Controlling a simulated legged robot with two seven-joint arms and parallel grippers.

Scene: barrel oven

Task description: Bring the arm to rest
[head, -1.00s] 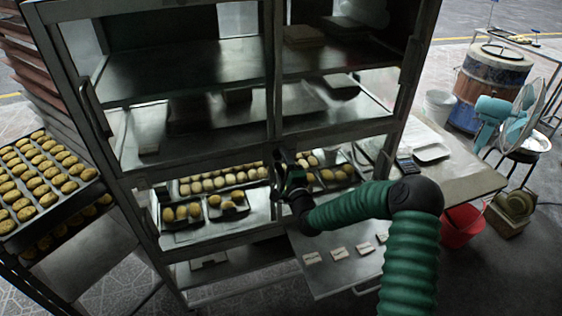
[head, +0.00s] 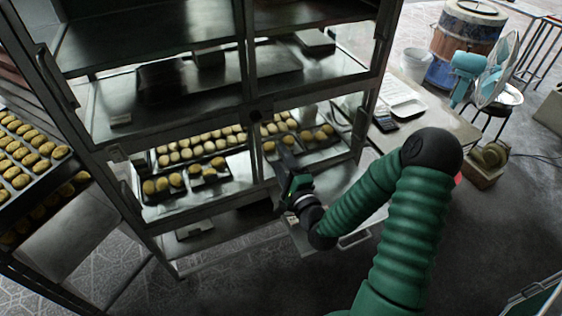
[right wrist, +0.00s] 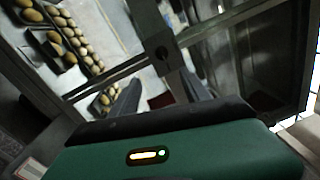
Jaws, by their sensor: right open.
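My right arm (head: 385,215), with green ribbed sleeves, comes in from the lower right of the head view and bends at a dark elbow. My right gripper (head: 287,163) is in front of the steel cabinet's lower shelf, by the centre post, pointing towards the buns. In the right wrist view its two dark fingers (right wrist: 160,90) are apart, with no held object visible between them. Whether they touch the cabinet I cannot tell. My left gripper is not in view.
The cabinet (head: 247,75) holds small trays of buns (head: 205,172) on its lower shelf. A bun rack (head: 28,160) stands at left. A side table (head: 440,125), a blue fan (head: 490,70) and a barrel (head: 465,40) are at right. Floor at lower right is largely open.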

